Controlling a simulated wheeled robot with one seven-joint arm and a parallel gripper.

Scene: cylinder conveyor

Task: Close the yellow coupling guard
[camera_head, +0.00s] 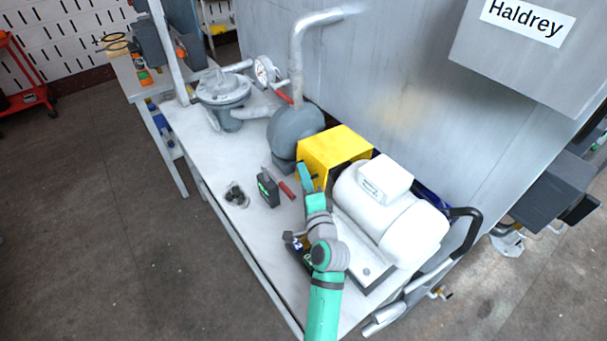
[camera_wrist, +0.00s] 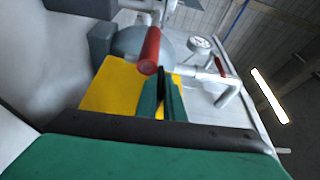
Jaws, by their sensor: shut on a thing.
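The yellow coupling guard (camera_head: 332,150) sits between the grey pump and the white motor. Its end toward the motor shows a dark opening. It also shows in the wrist view (camera_wrist: 108,90), left of my fingers. My gripper (camera_head: 303,172) is at the guard's near left side, with its green fingers pointing away from my arm. In the wrist view my gripper (camera_wrist: 160,90) has its fingers close together beside the yellow sheet, shut on the guard. The exact part held is hidden between the fingers. A red grip (camera_wrist: 149,50) shows just past the fingertips.
The white motor (camera_head: 395,215) is close on the right of my arm. The grey pump (camera_head: 295,130) stands behind the guard. A dark box (camera_head: 268,188), a red-handled tool (camera_head: 286,190) and a small cup (camera_head: 237,194) are on the bench (camera_head: 235,160) to the left.

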